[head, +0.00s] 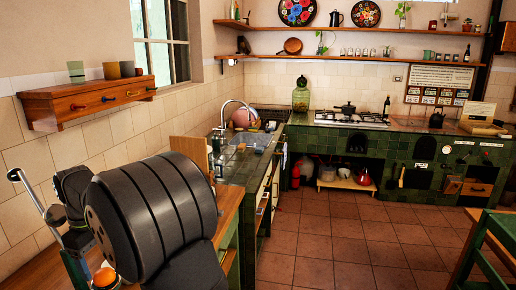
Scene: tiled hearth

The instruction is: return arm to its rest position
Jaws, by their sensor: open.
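My arm shows in the head view as a large dark grey ribbed cylinder (150,215) at the lower left, close to the camera. It stands in front of the left counter and hides part of it. I cannot make out my gripper or its fingertips in this view. No held object can be seen.
A wooden wall shelf (90,98) with cups is at the upper left. The left counter (240,168) has a sink and tap. A green tiled hearth (350,140) with a hob (345,118) runs along the back. The tiled floor (340,245) between is clear.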

